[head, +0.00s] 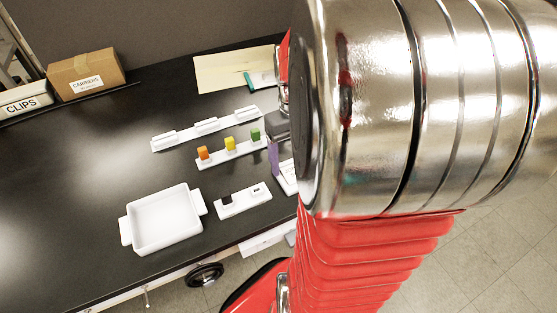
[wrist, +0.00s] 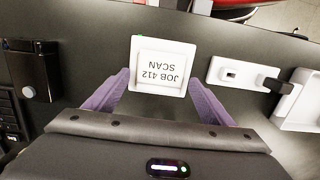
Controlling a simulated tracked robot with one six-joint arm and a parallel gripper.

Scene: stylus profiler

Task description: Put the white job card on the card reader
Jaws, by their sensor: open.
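A white square panel printed "JOB 412 SCAN" (wrist: 163,68), upside down in the wrist view, lies flat within a slightly larger white square base (wrist: 164,43). The panel looks like the job card and the base like the card reader, but I cannot tell for sure where one ends and the other begins. My gripper (wrist: 158,78) is open, its purple fingertips on either side of the base's near part, with nothing visibly clamped. In the head view, my arm hides most of this white piece (head: 287,178), and one purple finger shows beside it.
A white slotted block (head: 243,201) and an empty white tray (head: 165,222) stand left of my gripper in the head view. Behind are a rack with orange, yellow and green blocks (head: 230,147) and a white rail (head: 206,128). A black box (wrist: 34,70) stands left in the wrist view.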

